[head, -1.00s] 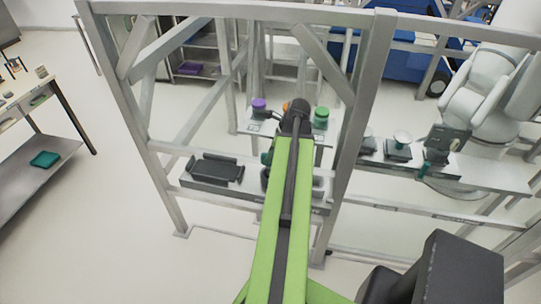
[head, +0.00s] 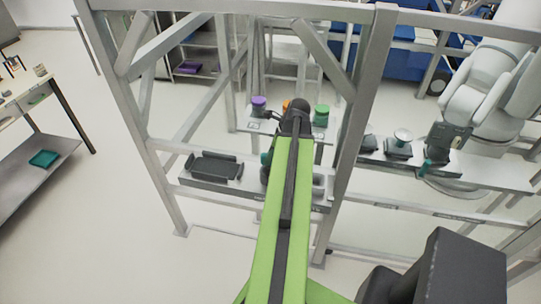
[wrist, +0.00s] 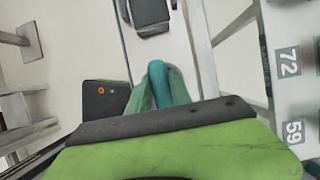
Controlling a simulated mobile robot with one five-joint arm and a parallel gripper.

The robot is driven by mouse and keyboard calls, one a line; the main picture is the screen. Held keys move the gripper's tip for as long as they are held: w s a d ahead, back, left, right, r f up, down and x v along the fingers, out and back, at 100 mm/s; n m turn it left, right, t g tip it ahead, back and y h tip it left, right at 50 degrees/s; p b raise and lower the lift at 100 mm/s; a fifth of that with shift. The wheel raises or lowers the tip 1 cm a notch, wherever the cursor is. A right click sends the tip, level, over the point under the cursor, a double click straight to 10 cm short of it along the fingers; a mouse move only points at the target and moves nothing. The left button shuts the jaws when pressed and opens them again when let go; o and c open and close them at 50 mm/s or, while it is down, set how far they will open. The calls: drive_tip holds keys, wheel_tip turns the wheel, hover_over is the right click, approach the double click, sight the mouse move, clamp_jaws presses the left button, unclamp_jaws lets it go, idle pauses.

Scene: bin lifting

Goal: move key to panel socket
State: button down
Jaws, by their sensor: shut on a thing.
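In the wrist view my gripper (wrist: 159,92) has its green fingers closed around a teal, rounded piece (wrist: 157,70), which I take to be the key. The fingers cover its sides and only its upper end shows. It is over a pale shelf surface; contact cannot be told. A dark panel (wrist: 106,100) with an orange and a green dot is left of the fingers. I cannot make out a socket on it.
A grey metal frame (head: 361,130) surrounds my reach, with posts on both sides. A dark tray (head: 214,166) lies on the shelf left of my arm. Purple (head: 259,103) and green (head: 321,115) capped items stand behind. Another robot arm (head: 490,90) stands at the right.

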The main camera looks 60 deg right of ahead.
drive_tip(key=shift+f+b, duration=0.95)
drive_tip(key=shift+f, duration=0.05)
drive_tip(key=c, duration=1.1)
unclamp_jaws()
drive_tip(key=o, duration=0.6)
wheel_tip(320, 180, up, 9)
drive_tip(key=p, duration=0.9)
drive_tip(key=shift+r, duration=0.1)
